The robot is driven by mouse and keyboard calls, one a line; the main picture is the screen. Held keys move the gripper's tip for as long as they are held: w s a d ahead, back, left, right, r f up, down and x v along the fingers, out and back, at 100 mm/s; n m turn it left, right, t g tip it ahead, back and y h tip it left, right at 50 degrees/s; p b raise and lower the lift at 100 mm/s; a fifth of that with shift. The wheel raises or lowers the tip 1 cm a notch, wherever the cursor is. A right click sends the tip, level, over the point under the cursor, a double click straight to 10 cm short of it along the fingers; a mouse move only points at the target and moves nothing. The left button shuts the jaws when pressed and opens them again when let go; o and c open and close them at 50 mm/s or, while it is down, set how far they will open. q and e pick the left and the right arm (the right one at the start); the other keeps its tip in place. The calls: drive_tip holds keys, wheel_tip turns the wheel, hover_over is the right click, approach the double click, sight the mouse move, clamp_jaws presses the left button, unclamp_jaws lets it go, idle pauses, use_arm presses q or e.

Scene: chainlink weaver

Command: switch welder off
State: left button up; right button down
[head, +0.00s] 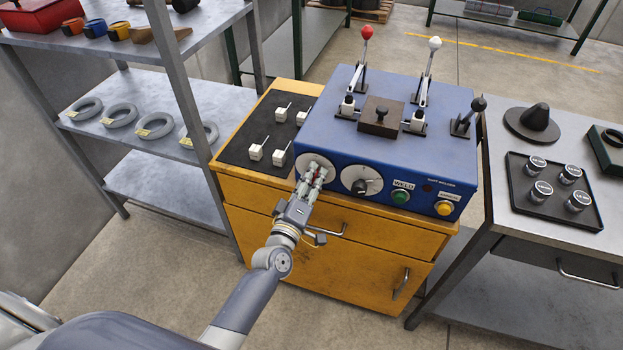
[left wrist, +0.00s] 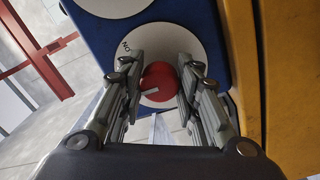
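The welder (head: 456,166) is a blue box on a yellow cabinet. Its front has a left white dial (head: 305,161), a second dial with a dark knob (head: 359,187), a green button (head: 400,196) by a WELD label, and a yellow button (head: 444,208). My left gripper (head: 316,172) is at the left dial. My right gripper is out of view.
Levers with red, white and black balls stand on the welder's top around a brown block (head: 380,118). White blocks sit on a black mat (head: 236,143) to the left. A shelf with grey rings (head: 86,108) is at left; a table with a black tray (head: 528,206) is at right.

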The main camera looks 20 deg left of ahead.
use_arm(q)
drive_tip(key=o, duration=0.4)
drive_tip(key=s, duration=1.2)
drive_tip(key=shift+a+f, duration=0.2)
drive_tip(key=shift+a, duration=0.15)
drive_tip(key=s+f+m+g, duration=0.3)
drive_tip(key=s+f, duration=0.1)
drive_tip(key=f, duration=0.7)
drive_tip(key=s+f+m+g+h, duration=0.1)
drive_tip(key=s+f+m+g, duration=0.3)
drive_tip(key=f, duration=0.7)
drive_tip(key=s+f+m+g, duration=0.2)
drive_tip(key=s+f, duration=0.3)
drive_tip(key=f, duration=0.6)
drive_tip(key=s+a+f+m+g, duration=0.2)
drive_tip(key=s+f, duration=0.3)
drive_tip(key=s, duration=0.3)
drive_tip(key=s+a+f+m+g+y, duration=0.1)
drive_tip(key=s+a+f+g, duration=0.1)
drive_tip(key=s+f, duration=0.3)
drive_tip(key=s+a+f+m+g+y, duration=0.1)
drive_tip(key=s+f+g, duration=0.3)
drive_tip(key=s, duration=0.9)
drive_tip(key=shift+s+a+f+m, duration=0.1)
drive_tip(key=shift+a+f+m, duration=0.35)
drive_tip(key=shift+f+m, duration=0.35)
